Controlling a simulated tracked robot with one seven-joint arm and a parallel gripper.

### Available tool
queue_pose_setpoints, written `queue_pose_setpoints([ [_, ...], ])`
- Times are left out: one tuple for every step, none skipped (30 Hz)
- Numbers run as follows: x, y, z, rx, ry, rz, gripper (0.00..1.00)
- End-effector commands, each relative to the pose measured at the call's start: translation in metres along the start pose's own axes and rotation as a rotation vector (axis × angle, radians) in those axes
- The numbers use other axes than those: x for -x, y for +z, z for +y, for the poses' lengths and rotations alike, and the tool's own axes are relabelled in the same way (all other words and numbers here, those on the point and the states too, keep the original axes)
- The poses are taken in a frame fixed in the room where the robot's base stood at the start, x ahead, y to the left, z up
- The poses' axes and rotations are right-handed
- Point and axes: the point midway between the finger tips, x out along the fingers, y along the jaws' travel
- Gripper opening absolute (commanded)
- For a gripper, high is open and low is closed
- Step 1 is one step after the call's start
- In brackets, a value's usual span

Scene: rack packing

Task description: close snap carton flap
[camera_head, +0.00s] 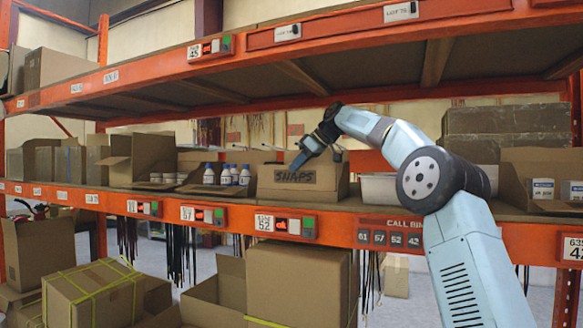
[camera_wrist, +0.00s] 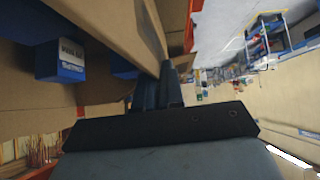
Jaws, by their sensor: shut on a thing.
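The cardboard carton marked SNAPS (camera_head: 296,178) stands on the middle shelf, near the centre of the head view. My gripper (camera_head: 298,160) reaches down to the carton's top edge from behind the lettered panel. In the wrist view, my gripper's dark fingers (camera_wrist: 160,88) are close together at the end of a brown cardboard flap (camera_wrist: 118,28), shut on it. Blue and white small boxes (camera_wrist: 62,62) show inside the carton beside the flap. The fingertips are partly hidden by the cardboard.
An open carton with blue-capped white bottles (camera_head: 227,176) stands left of the carton. A white bin (camera_head: 379,188) stands close on its right. An open carton with small white boxes (camera_head: 541,182) is farther right. The orange upper shelf beam (camera_head: 350,30) runs above.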

Motion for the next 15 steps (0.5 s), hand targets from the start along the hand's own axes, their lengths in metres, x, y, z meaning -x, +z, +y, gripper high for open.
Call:
queue_pose_setpoints([
  [-0.0021, 0.0038, 0.0037, -0.012, -0.008, -0.005, 0.00],
  [-0.0021, 0.0038, 0.0038, -0.017, -0.013, -0.006, 0.00],
  [-0.0020, 0.0037, 0.0040, -0.022, -0.018, -0.006, 0.00],
  [-0.0020, 0.0035, 0.0041, -0.025, -0.020, -0.006, 0.00],
  [-0.0021, 0.0035, 0.0043, -0.027, -0.023, -0.006, 0.00],
  [-0.0025, 0.0035, 0.0043, -0.029, -0.026, -0.006, 0.00],
  [-0.0027, 0.0036, 0.0043, -0.030, -0.028, -0.006, 0.00],
  [-0.0029, 0.0036, 0.0042, -0.031, -0.029, -0.007, 0.00],
  [-0.0032, 0.0036, 0.0041, -0.032, -0.030, -0.007, 0.00],
  [-0.0034, 0.0036, 0.0040, -0.032, -0.031, -0.007, 0.00],
  [-0.0035, 0.0036, 0.0039, -0.032, -0.031, -0.008, 0.00],
  [-0.0037, 0.0036, 0.0038, -0.032, -0.032, -0.008, 0.00],
  [-0.0038, 0.0036, 0.0037, -0.032, -0.032, -0.008, 0.00],
  [-0.0040, 0.0036, 0.0037, -0.032, -0.032, -0.008, 0.00],
  [-0.0041, 0.0036, 0.0036, -0.032, -0.032, -0.009, 0.00],
])
